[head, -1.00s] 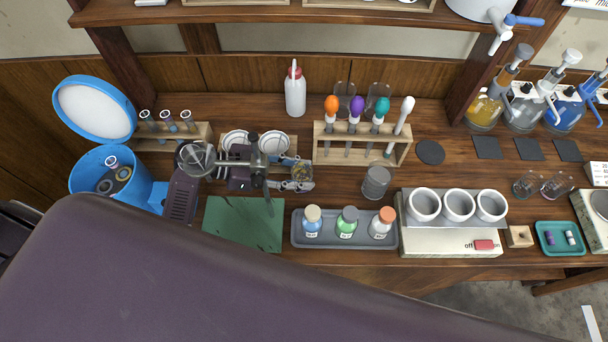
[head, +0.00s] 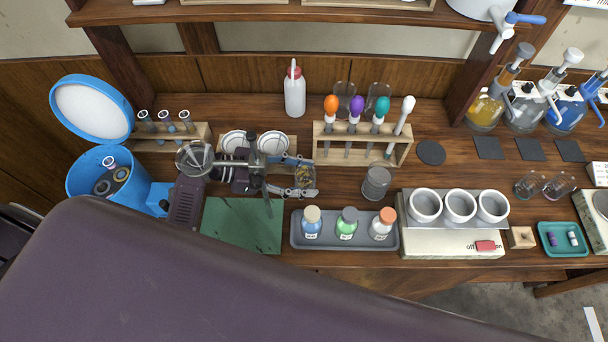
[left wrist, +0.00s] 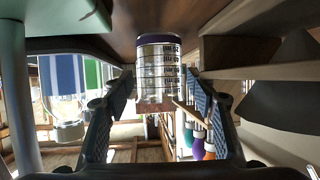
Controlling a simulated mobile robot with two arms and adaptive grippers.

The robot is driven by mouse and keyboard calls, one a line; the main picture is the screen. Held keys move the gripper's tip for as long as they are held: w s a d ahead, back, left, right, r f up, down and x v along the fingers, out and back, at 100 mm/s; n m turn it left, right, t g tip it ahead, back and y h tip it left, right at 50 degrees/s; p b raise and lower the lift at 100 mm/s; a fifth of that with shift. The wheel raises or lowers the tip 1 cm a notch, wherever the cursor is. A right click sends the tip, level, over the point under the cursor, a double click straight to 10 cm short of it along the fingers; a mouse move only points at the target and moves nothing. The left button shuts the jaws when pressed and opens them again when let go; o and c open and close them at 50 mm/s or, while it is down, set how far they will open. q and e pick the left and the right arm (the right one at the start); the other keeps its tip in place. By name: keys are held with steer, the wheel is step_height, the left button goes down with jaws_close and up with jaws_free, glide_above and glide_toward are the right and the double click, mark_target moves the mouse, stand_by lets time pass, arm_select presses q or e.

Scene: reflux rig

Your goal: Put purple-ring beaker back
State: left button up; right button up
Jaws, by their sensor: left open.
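The purple-ring beaker (left wrist: 158,68) is clear glass with dark printed marks and a purple band at one end. In the left wrist view it is between the two fingers of my left gripper (left wrist: 160,98), with gaps beside it. In the head view my left gripper (head: 291,175) is open over the bench, at a small glass vessel with yellowish content (head: 304,176). I take this for the same beaker, but its ring does not show there. My right gripper is not in view.
A tray of bottles (head: 345,242) lies in front. A dark round mat (head: 431,152) and dark square mats (head: 488,148) are bare. A white squeeze bottle (head: 294,92) stands behind.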

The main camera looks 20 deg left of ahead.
arm_select(q)
steer(key=v, duration=0.7)
steer(key=shift+a+r+p, duration=0.1)
steer(key=shift+p, duration=0.25)
steer(key=shift+a+r, duration=0.1)
steer(key=shift+a, duration=0.05)
